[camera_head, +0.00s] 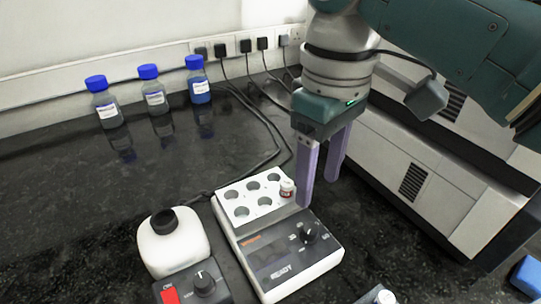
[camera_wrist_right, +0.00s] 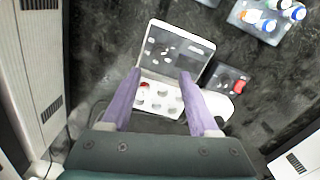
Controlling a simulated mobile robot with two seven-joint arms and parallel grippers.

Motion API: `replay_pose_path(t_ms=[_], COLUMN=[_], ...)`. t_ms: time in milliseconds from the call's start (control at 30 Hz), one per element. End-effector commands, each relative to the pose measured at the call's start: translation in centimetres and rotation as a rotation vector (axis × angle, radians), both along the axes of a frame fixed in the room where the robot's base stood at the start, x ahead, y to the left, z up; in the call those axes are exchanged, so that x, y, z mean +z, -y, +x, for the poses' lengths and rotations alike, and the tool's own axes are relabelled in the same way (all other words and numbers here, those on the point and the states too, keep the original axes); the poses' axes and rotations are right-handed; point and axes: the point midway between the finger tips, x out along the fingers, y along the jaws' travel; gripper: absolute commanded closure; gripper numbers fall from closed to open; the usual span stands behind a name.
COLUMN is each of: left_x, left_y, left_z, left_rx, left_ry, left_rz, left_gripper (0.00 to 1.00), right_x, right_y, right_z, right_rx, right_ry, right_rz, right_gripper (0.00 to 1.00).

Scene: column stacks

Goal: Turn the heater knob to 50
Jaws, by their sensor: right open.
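The heater (camera_head: 283,266) is a white unit with a grey front panel reading "READY", and it also shows in the wrist view (camera_wrist_right: 204,44). Its black knob (camera_head: 309,232) is at the right of that panel, with small marks around it; I cannot read its setting. Behind the panel is a white block with round holes (camera_head: 235,209), one holding a small vial with a red label (camera_head: 287,188). My right gripper (camera_head: 318,192) is open and empty, its purple fingers pointing down above the heater's back right side, apart from the knob. My left gripper is not in view.
A second device with a red switch (camera_head: 170,295) and a white bottle (camera_head: 172,243) stand to the left. Several blue-capped bottles (camera_head: 155,98) line the wall. Cables cross the dark bench. A large white cabinet (camera_head: 400,165) stands close on the right.

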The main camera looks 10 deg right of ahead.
Motion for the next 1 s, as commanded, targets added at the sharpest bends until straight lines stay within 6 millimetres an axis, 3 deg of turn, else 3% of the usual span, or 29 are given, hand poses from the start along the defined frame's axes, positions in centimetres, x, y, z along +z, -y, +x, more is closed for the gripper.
replay_pose_path(t_ms=[167, 533, 700, 967, 1000], left_x=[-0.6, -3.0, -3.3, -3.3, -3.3], left_y=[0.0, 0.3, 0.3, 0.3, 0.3], left_z=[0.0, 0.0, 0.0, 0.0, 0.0], left_rx=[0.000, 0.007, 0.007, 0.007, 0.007], left_ry=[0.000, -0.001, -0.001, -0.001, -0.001], left_rz=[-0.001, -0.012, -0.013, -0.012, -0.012], left_gripper=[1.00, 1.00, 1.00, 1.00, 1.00], right_x=[-2.0, -8.7, -9.8, -9.8, -9.8], right_y=[0.0, 0.0, 0.0, 0.0, 0.0], right_z=[0.0, 0.0, 0.0, 0.0, 0.0], right_rx=[0.000, 0.001, 0.001, 0.001, 0.001], right_ry=[-0.005, -0.003, -0.002, 0.000, 0.000], right_rz=[-0.003, -0.003, -0.003, -0.002, -0.001], right_gripper=[0.39, 0.39, 0.39, 0.39, 0.43])
